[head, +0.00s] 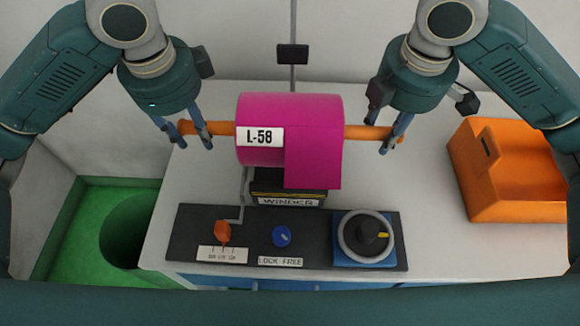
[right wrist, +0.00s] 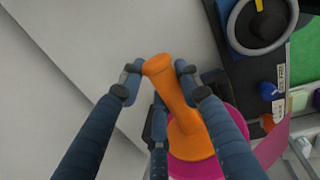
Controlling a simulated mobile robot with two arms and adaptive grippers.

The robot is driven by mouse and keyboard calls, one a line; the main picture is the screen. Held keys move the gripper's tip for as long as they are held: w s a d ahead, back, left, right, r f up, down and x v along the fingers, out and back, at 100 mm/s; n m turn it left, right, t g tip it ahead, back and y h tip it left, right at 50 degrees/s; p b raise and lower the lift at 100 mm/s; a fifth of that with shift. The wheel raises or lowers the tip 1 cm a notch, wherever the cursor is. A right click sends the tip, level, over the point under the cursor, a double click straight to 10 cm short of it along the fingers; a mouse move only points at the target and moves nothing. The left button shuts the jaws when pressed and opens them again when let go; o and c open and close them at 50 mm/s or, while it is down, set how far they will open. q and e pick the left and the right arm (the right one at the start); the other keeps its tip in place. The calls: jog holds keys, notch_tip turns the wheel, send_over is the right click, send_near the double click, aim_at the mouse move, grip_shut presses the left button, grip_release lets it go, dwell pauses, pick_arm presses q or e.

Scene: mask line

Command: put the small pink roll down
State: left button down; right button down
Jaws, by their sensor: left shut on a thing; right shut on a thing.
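The pink roll (head: 313,125) carries a white label reading L-58. A loose flap of it hangs down at the front right. An orange bar (head: 362,132) runs through it and sticks out on both sides. My left gripper (head: 191,140) is shut on the bar's left end. My right gripper (head: 396,143) is shut on the right end, and the right wrist view shows the orange end (right wrist: 172,85) between its fingers. The roll is above and behind the black winder block (head: 288,190), hiding part of it. I cannot tell whether the roll touches the block.
A dark panel (head: 190,222) with an orange lever (head: 222,232), a blue knob (head: 282,236) and a round dial (head: 366,236) lies at the front. An orange bin (head: 465,165) stands at right. A green box with a round hole (head: 65,235) is at left. The white worktop (head: 460,250) is bare at front right.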

pick_arm(q)
jog(key=shift+s+d+r, duration=0.1)
jog(key=shift+d, duration=0.2)
pick_arm(e)
jog(key=shift+a+r, duration=0.15)
jog(key=shift+a, duration=0.15)
